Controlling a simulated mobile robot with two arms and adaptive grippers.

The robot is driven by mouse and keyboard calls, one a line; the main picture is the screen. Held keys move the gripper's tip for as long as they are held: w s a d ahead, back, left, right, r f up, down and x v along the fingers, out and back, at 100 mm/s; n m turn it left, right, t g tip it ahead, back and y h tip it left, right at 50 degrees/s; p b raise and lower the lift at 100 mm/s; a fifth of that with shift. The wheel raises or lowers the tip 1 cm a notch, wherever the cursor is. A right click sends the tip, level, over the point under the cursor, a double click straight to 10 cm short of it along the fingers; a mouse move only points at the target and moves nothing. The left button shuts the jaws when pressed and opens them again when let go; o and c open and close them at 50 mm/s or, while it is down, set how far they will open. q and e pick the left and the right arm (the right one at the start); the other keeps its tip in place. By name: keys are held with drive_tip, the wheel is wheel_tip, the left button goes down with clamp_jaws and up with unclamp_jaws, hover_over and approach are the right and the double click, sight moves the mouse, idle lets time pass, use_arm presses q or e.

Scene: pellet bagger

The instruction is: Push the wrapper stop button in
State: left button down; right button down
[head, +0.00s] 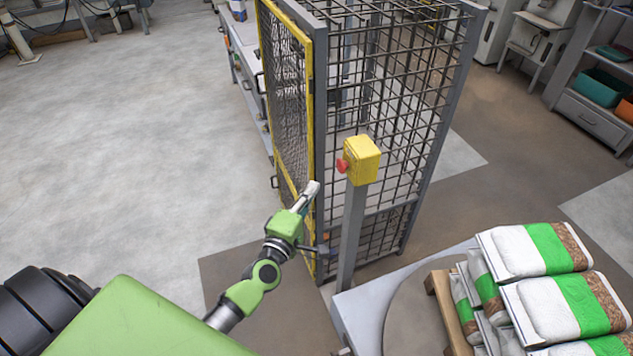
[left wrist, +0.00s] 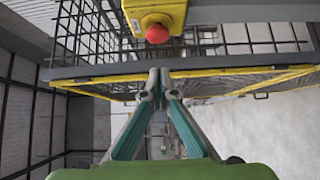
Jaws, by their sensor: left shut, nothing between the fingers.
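The stop button is a red knob (head: 342,165) on the left face of a yellow box (head: 362,160), which sits on top of a grey post (head: 350,235). In the left wrist view the red button (left wrist: 157,33) shows on the yellow box (left wrist: 155,12), above the fingertips. My left gripper (head: 314,187) is shut and empty, to the left of and a little lower than the button in the head view. In the left wrist view its fingertips (left wrist: 159,78) are together, apart from the button. My right gripper is not in view.
A mesh cage (head: 400,120) with a yellow-framed door (head: 288,110) stands behind the post. Stacked bags (head: 550,255) lie on a pallet on a round turntable (head: 400,320) at the right. Open floor (head: 130,140) lies at the left.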

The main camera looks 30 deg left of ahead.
use_arm(q)
drive_tip(key=shift+s, duration=2.45)
drive_tip(key=s+d+f+m+g+h, duration=0.15)
drive_tip(key=s+f+m+g, duration=0.35)
drive_tip(key=f, duration=1.1)
drive_tip(key=s+d+f+m+g+h, duration=0.1)
drive_tip(key=s+d+f+m+g, duration=0.35)
drive_tip(key=f, duration=1.05)
drive_tip(key=s+f+m+g, duration=0.2)
drive_tip(key=s+f, duration=0.4)
drive_tip(key=s, duration=0.5)
drive_tip(key=s+a+f+m+g+y, duration=0.1)
drive_tip(key=s+f+m+g, duration=0.2)
drive_tip(key=s, duration=0.9)
drive_tip(key=s+a+f+m+g, duration=0.1)
drive_tip(key=s+f+m+g, duration=0.1)
drive_tip(key=s+f+m, duration=0.4)
drive_tip(key=s+f, duration=0.4)
drive_tip(key=s, duration=0.2)
drive_tip(key=shift+f+b, duration=0.2)
drive_tip(key=shift+b, duration=0.1)
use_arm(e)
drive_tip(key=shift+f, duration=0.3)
use_arm(q)
drive_tip(key=shift+s+m+g+y, duration=0.1)
drive_tip(key=shift+m+g+y, duration=0.15)
